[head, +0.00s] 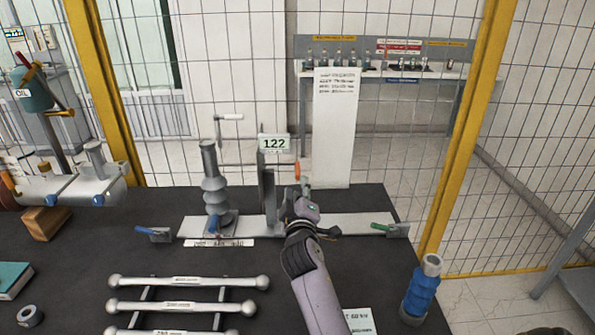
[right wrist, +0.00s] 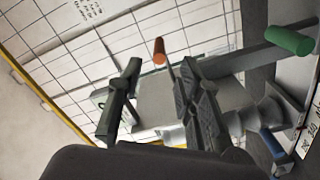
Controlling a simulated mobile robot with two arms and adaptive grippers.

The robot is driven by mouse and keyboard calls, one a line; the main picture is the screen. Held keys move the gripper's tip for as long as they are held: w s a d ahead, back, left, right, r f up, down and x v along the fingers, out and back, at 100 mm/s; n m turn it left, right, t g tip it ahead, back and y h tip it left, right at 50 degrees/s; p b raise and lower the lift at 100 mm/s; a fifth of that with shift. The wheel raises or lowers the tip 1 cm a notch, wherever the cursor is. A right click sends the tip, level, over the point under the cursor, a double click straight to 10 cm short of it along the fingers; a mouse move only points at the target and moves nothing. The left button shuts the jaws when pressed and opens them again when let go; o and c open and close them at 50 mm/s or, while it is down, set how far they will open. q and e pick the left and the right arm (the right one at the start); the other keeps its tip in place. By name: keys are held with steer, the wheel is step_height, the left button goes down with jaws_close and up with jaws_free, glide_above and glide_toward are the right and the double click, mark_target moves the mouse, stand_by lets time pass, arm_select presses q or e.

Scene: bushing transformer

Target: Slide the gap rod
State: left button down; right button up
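The gap device stands on the dark table. It has a long pale base bar (head: 358,222), a grey ribbed insulator (head: 215,190) and dark upright plates (head: 268,190). An orange handle (head: 297,170) stands upright near the plates; in the right wrist view the orange handle (right wrist: 160,50) tops a thin stem. My right gripper (head: 304,200) is over the bar, just in front of this handle. In the right wrist view its fingers (right wrist: 158,95) are apart, with the stem seen between or beyond them; contact is unclear. I cannot tell which part is the gap rod. My left gripper is out of view.
A green handle (head: 381,227) and a blue handle (head: 146,230) sit near the bar's ends. Ball-ended rods (head: 190,307) lie in front. Mesh fencing encloses the back.

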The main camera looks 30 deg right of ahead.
mark_target(298, 179)
steer(key=p+x, duration=0.1)
steer(key=x, duration=0.6)
steer(key=shift+w+d, duration=0.15)
steer(key=shift+c, duration=0.2)
jaws_close()
stand_by(0.5)
